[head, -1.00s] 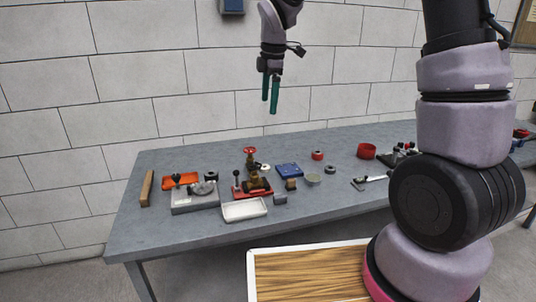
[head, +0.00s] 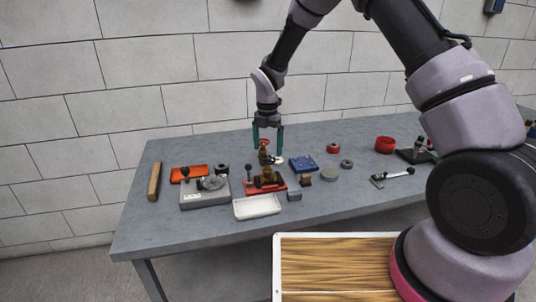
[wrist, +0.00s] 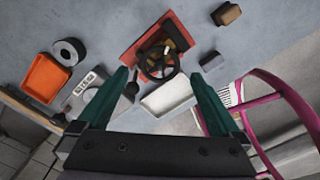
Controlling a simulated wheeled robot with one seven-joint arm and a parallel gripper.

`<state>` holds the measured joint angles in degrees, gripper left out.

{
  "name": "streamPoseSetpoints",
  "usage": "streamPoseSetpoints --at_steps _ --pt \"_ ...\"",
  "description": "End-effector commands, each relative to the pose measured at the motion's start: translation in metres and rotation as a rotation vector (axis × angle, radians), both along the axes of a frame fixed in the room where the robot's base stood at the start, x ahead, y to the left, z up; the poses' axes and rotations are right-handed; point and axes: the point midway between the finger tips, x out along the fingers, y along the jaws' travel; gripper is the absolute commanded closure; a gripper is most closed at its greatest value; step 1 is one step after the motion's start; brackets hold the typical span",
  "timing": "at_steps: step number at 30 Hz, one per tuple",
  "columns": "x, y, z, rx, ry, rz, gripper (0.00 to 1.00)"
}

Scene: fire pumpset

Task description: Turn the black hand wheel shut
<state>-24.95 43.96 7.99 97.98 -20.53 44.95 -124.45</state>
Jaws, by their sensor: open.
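A valve on a red base (head: 279,188) stands on the workbench, with a hand wheel on top. My gripper (head: 267,148) points down above the valve, with green fingers apart and empty. In the wrist view the wheel appears between the two fingertips (wrist: 159,74). I cannot tell how far the tips are above the rim, or whether they touch it. The fingers partly hide the valve in the head view.
A white tray (head: 257,207) lies in front of the valve. A small lever (head: 249,172) stands close on the left. The bench (head: 150,215) is clear at front left.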

Motion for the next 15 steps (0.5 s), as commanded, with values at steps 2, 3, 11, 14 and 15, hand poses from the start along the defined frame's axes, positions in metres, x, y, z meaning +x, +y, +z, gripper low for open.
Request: streamPoseSetpoints --at_steps 2,3,11,14,15 --pt "-0.001 0.000 -0.013 -0.003 0.001 0.000 0.00" --pt "0.000 0.000 -0.018 -0.002 0.001 0.001 0.00" --pt "0.000 0.000 -0.033 0.000 -0.001 -0.001 0.00" --pt "0.000 0.000 -0.033 0.000 -0.001 -0.001 0.00" --pt "0.000 0.000 -0.033 0.000 -0.001 -0.001 0.00"
